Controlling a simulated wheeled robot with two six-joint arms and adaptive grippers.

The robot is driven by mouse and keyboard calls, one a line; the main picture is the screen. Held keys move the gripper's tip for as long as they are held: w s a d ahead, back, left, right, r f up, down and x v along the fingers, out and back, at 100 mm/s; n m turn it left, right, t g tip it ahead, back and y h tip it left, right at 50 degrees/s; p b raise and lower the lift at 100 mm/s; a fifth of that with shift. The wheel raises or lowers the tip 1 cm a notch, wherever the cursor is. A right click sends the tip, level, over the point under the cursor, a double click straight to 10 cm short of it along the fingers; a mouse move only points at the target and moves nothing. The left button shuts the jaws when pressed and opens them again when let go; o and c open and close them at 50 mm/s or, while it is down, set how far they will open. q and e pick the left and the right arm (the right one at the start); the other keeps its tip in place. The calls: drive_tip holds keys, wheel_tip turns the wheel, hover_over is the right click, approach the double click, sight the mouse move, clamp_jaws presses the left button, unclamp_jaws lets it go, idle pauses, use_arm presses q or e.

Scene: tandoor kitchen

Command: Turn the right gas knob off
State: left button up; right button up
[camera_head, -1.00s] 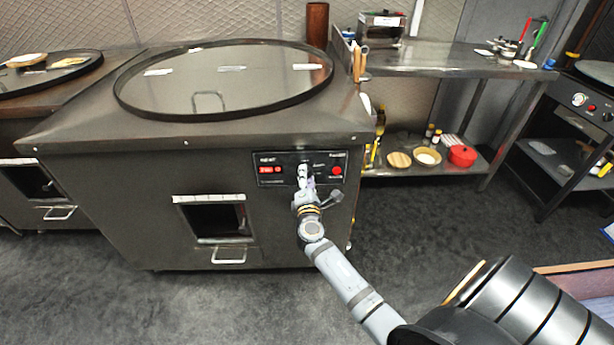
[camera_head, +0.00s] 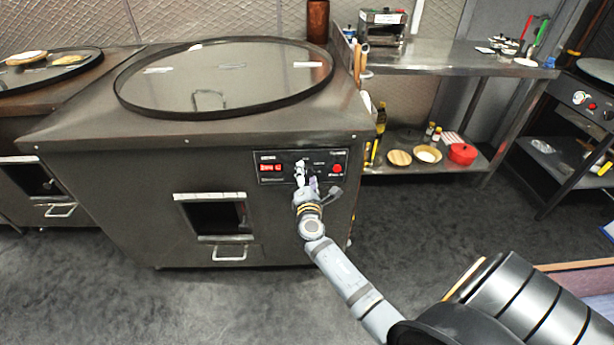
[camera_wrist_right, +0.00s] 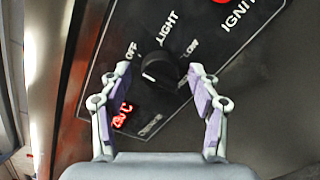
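The black gas knob (camera_wrist_right: 166,72) is on the dark control panel (camera_head: 320,157) on the front of the steel tandoor. In the wrist view a white mark shows on its left side; the words OFF and LIGHT are printed above it. My right gripper (camera_wrist_right: 160,70) is open, with one finger on each side of the knob; a gap shows on the left, and I cannot tell whether the right finger touches. In the head view my right gripper (camera_head: 306,178) is at the panel and largely hides the knob. My left gripper is not in view.
A red display (camera_head: 270,168) and a red button (camera_head: 337,169) flank the knob on the panel. A round lid (camera_head: 225,75) covers the tandoor top. A steel shelf table (camera_head: 450,60) stands to the right. The floor in front is clear.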

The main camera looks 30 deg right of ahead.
drive_tip(key=shift+s, duration=0.1)
drive_tip(key=v, duration=1.2)
